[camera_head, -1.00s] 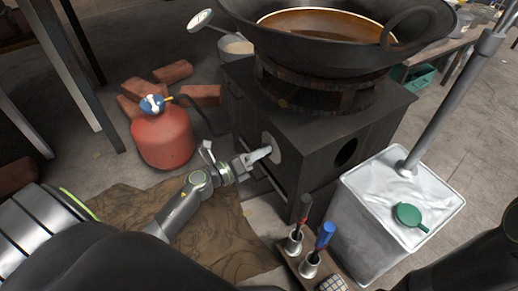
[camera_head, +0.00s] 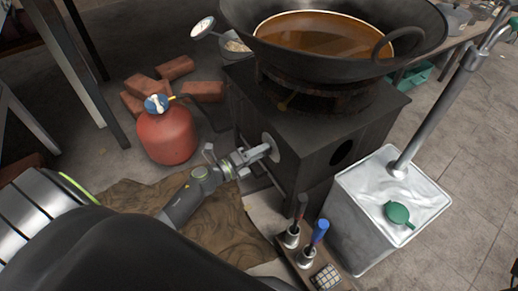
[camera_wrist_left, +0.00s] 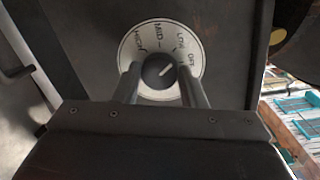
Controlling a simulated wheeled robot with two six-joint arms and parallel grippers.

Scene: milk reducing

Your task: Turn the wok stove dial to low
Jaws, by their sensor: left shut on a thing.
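The wok stove (camera_head: 315,130) is a dark box with a round pale dial (camera_head: 271,147) on its front-left face. In the left wrist view the dial plate (camera_wrist_left: 128,54) reads HIGH, MID, LOW and OFF. Its dark knob (camera_wrist_left: 158,73) has a white pointer aimed up and right, roughly between LOW and OFF. My left gripper (camera_head: 265,150) is at the dial, its fingers on either side of the knob and shut on it. The fingers also show in the left wrist view (camera_wrist_left: 160,70). My right gripper is out of view.
A wok (camera_head: 345,52) with brown liquid sits on the stove. A red gas cylinder (camera_head: 168,137) and bricks (camera_head: 175,70) stand to the left. A silver metal can (camera_head: 370,215) and a tool holder (camera_head: 300,262) stand to the right of the brown cloth (camera_head: 225,225).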

